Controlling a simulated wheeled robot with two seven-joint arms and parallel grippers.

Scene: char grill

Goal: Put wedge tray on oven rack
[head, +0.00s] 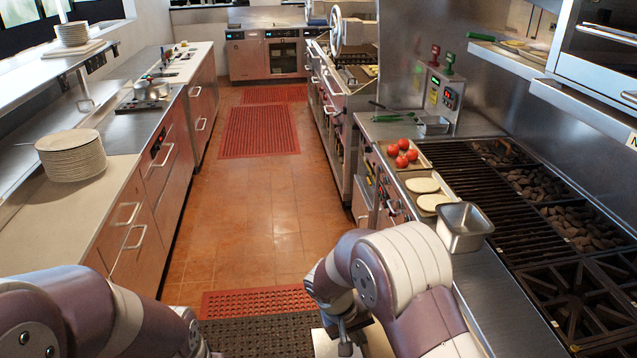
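My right gripper (345,344) points down at the bottom centre, partly hidden by its own arm. A pale flat thing (322,343) shows at and behind it, cut off by the frame edge; I cannot tell whether it is a tray or whether the gripper holds it. My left arm comes in at the bottom left, and only a dark bit of its gripper (208,350) shows. No tray with visible wedges can be made out. An oven-like unit (600,45) with a bar handle is at the upper right; no rack shows clearly inside.
The right counter holds a tray (425,158) of red tomatoes, a tray with two flatbreads (422,185) and an empty metal pan (464,228) beside the char grill (520,210). Plates (72,155) stand on the left counter. The tiled aisle (235,220) between is clear.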

